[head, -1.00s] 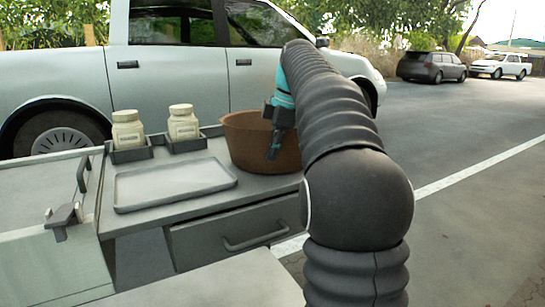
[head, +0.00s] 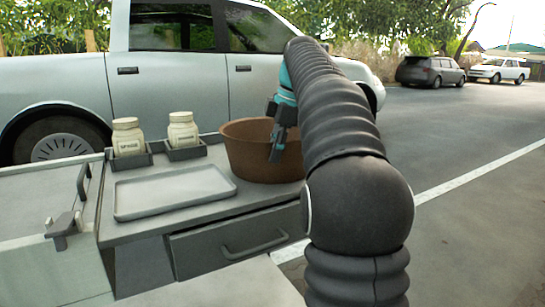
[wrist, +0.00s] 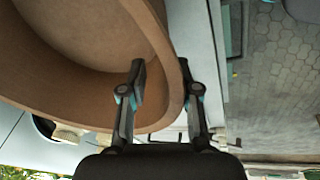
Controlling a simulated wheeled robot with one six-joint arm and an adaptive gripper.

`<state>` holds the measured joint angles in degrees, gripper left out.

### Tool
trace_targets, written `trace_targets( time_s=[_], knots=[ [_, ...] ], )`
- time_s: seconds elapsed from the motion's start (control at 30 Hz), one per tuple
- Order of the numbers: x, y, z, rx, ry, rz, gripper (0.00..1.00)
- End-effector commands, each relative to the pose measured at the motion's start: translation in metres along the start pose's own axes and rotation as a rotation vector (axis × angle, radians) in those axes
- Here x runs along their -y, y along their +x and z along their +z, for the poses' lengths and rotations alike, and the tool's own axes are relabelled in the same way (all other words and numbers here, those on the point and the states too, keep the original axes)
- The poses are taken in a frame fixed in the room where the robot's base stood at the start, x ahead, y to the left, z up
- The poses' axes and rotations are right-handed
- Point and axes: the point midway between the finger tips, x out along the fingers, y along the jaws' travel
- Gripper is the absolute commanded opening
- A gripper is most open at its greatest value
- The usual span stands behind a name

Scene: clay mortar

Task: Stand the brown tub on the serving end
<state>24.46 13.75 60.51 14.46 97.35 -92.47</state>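The brown tub (head: 243,155) is wide and round. It stands upright at the right end of the grey counter (head: 140,226), above the drawer. In the wrist view the tub (wrist: 85,95) fills the upper left. My gripper (head: 275,157) is at the tub's right side, pointing down. In the wrist view my gripper (wrist: 165,75) straddles the tub's wall, one finger inside and one outside. A gap shows between the inner finger and the wall, so the fingers look open. I cannot tell which part is the serving end.
A shallow grey tray (head: 175,191) lies on the counter left of the tub. Two lidded jars (head: 128,137) (head: 183,130) stand in small dark holders behind it. A drawer (head: 235,228) is below. A latch (head: 64,225) is at the left. A pickup (head: 170,75) is parked behind.

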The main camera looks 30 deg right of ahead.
Motion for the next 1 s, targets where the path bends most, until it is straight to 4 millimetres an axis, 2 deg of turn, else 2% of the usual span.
trace_targets(
  time_s=[0.03, 0.2, 0.43, 0.6, 0.77, 0.87, 1.0],
  knots=[
    [-0.002, -0.015, -0.001, 0.0, 0.001, 0.002, 0.31],
    [-0.002, -0.049, 0.0, 0.0, 0.002, 0.002, 0.31],
    [-0.001, -0.079, 0.0, -0.001, 0.002, 0.0, 0.31],
    [-0.001, -0.087, 0.0, 0.0, 0.002, -0.001, 0.31],
    [0.003, -0.087, -0.003, 0.001, 0.017, 0.002, 0.31],
    [0.013, -0.085, -0.013, 0.007, 0.072, 0.012, 0.31],
    [0.044, -0.073, -0.035, 0.019, 0.222, 0.044, 0.31]
  ],
)
